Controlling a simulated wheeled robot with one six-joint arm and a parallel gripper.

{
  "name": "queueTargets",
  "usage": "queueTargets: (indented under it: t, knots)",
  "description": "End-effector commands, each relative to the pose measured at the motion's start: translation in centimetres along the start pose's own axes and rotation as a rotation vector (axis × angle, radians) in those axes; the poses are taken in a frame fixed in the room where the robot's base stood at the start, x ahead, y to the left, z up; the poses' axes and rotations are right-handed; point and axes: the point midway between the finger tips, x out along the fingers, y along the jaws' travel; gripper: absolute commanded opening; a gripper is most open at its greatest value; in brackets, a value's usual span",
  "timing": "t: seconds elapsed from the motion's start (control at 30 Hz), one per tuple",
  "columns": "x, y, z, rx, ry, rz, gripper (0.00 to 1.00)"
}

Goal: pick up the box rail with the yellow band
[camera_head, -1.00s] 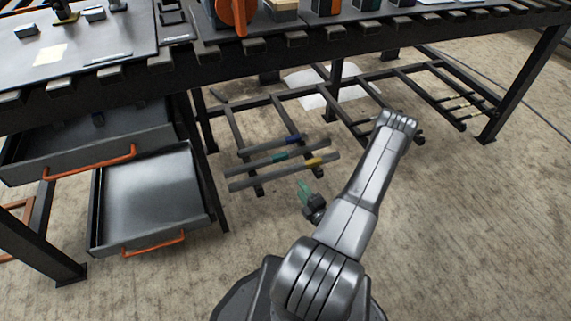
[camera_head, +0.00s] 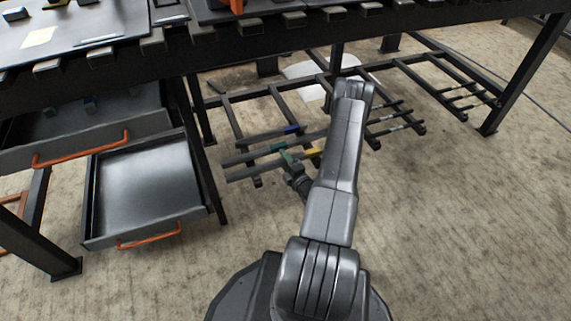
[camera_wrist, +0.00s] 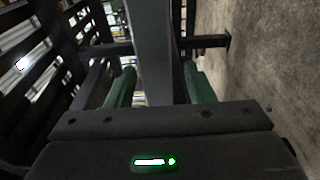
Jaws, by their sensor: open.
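The box rail with the yellow band (camera_head: 314,152) lies across the low rack under the workbench, the nearest of a group of grey rails. My gripper (camera_head: 289,157) is at this rail, just left of the yellow band, and hides part of it. In the wrist view my gripper's (camera_wrist: 160,84) two green fingers stand open, one on each side of a grey bar (camera_wrist: 155,50). No yellow band shows on that bar in the wrist view. I cannot tell whether the fingers touch it.
Rails with a teal band (camera_head: 277,147) and a blue band (camera_head: 291,130) lie just behind. More rails lie on the rack's right part (camera_head: 395,118). An open drawer (camera_head: 145,190) stands at left, and the bench top (camera_head: 290,35) is overhead. The floor in front is clear.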

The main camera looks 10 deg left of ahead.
Motion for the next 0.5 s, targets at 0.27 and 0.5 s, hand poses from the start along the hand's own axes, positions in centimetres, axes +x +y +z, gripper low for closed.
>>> queueTargets:
  t: [0.27,0.5]
  knots:
    - [1.39,0.1,-0.02,0.0,0.0,0.0,0.48]
    - [1.35,0.09,-0.03,0.0,0.0,0.0,0.11]
